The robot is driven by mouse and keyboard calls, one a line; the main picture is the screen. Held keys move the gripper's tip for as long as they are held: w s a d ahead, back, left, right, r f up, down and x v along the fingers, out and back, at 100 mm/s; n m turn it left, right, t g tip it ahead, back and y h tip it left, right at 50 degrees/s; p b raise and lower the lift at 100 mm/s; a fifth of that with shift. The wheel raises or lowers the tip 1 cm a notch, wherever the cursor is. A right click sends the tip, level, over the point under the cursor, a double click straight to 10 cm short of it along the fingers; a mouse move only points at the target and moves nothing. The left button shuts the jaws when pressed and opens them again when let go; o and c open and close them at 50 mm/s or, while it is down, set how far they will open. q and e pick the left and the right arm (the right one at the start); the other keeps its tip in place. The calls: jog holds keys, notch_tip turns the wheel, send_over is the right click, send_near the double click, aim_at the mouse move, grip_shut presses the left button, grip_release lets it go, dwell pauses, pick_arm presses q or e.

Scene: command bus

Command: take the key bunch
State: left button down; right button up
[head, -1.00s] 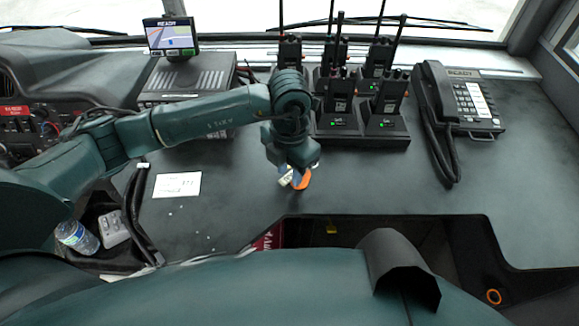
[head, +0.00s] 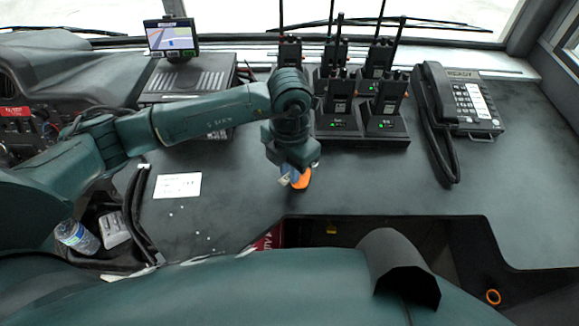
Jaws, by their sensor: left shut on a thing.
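My left gripper (head: 293,172) points down over the middle of the dark dashboard top, just in front of the radio chargers. It is shut on the key bunch, of which an orange tag (head: 302,179) shows below and to the right of the fingers. The rest of the bunch is mostly hidden by the gripper. I cannot tell whether the bunch touches the surface. My right gripper is not in view.
Several handheld radios stand in a charger (head: 362,138) behind the gripper. A desk phone (head: 466,105) is at the right, a white card (head: 177,186) at the left. A bottle (head: 76,236) lies in a recess lower left. The surface right of the gripper is clear.

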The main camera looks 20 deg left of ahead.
pick_arm(q)
jog(key=shift+r+p, duration=0.35)
jog(key=shift+r, duration=0.3)
jog(key=shift+r+p, duration=0.35)
jog(key=shift+r, duration=0.3)
jog(key=shift+r, duration=0.15)
jog(key=shift+r+p, duration=1.5)
jog(key=shift+r, duration=0.85)
